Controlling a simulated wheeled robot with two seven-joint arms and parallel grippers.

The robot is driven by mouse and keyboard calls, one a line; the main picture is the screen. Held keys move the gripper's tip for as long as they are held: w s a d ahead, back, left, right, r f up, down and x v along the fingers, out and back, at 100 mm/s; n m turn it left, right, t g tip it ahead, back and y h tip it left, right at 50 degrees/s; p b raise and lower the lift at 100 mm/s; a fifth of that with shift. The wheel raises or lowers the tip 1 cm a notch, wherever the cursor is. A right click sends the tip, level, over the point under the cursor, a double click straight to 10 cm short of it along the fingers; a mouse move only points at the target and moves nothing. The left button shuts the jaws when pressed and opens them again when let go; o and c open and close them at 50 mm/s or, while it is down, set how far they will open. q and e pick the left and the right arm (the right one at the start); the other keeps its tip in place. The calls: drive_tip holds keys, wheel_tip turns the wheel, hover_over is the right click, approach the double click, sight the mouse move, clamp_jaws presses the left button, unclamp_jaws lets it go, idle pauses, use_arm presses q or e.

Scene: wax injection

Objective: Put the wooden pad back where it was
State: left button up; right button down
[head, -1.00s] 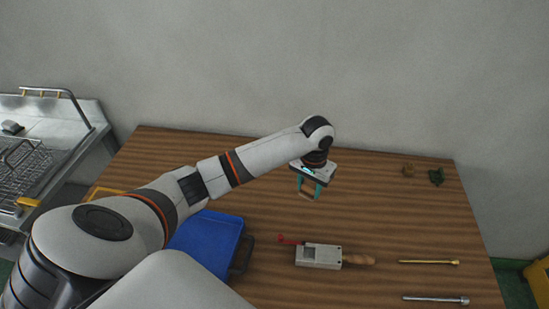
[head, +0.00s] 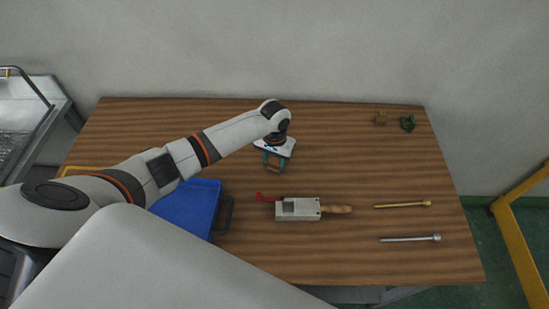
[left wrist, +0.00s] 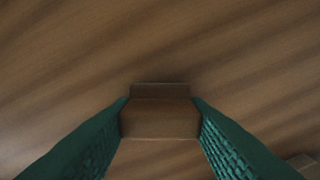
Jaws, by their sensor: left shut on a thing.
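My left gripper (head: 272,164) is over the back middle of the wooden table (head: 340,150), with its teal fingers pointing down. It is shut on a small brown wooden pad (left wrist: 160,118), which sits between the two green fingers in the left wrist view. In the head view the pad (head: 274,170) shows only as a small brown strip at the fingertips. I cannot tell whether it touches the table. My right gripper is not in view.
A blue bin (head: 190,207) stands at the left front. A grey metal mould with a wooden handle (head: 298,209) lies in front of my gripper. A gold bolt (head: 403,204) and a silver bolt (head: 410,239) lie at the right. Small brown (head: 380,118) and green (head: 407,123) pieces are at the back right.

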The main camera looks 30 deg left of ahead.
sight(275, 159)
use_arm(q)
drive_tip(key=shift+f, duration=0.1)
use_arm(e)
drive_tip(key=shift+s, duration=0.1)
use_arm(q)
drive_tip(key=o, duration=0.8)
drive_tip(key=shift+o, duration=0.4)
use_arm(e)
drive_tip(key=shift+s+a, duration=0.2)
use_arm(q)
wheel_tip(275, 159, up, 12)
drive_tip(key=b, duration=0.1)
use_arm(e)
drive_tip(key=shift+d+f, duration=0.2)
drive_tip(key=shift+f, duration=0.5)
